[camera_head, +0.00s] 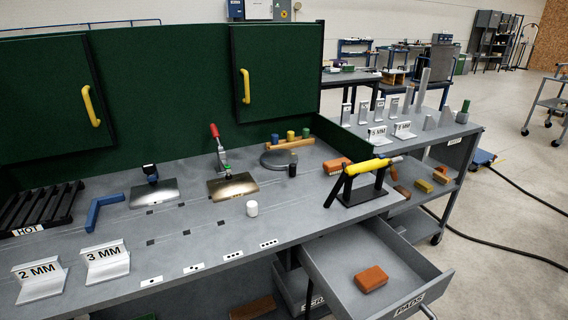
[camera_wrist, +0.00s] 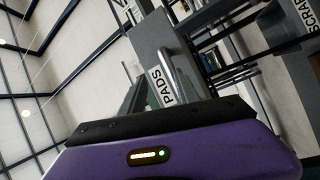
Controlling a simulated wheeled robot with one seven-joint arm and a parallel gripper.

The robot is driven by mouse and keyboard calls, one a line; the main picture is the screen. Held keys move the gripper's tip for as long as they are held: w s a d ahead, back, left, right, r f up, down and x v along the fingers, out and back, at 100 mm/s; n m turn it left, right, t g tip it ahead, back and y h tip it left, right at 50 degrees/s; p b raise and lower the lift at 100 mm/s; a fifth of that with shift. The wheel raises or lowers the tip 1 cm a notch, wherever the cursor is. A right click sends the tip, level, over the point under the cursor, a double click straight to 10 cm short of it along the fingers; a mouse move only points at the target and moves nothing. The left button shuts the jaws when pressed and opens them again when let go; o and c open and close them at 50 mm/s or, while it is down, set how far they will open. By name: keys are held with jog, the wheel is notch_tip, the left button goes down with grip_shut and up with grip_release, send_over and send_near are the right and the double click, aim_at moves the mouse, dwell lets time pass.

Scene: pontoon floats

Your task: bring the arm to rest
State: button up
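A purple housing of mine (camera_wrist: 170,155), with a black strip and a small light, fills the bottom of the wrist view. I take it to be part of my gripper, but no fingers show, so its opening cannot be read. Nothing held is visible. Beyond it, the open drawer labelled PADS (camera_wrist: 163,88) shows tilted, with its handle. My arm and gripper do not show in the head view. There the PADS drawer (camera_head: 330,262) stands pulled out, with an orange-brown block (camera_head: 371,279) lying in it.
A grey cart (camera_head: 455,133) stands to the right. Cables cross the open floor there. A SCRAP label (camera_wrist: 295,27) shows in the wrist view.

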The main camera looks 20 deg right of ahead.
jog(key=s+a+r+m+g+y, duration=0.1)
jog(key=s+a+r+m+y, duration=0.2)
jog(key=a, duration=0.5)
jog(key=s+a+r+m+g+y, duration=0.1)
jog(key=s+a+r+m+y, duration=0.2)
jog(key=s+a+r, duration=0.3)
jog(key=s+a+r+m+g+y, duration=0.1)
jog(key=s+a+r, duration=0.3)
jog(key=a, duration=0.7)
jog(key=shift+s+a+r+m+y+p, duration=0.15)
jog(key=shift+s+r+m+y+p, duration=0.15)
jog(key=shift+r+m+y, duration=0.75)
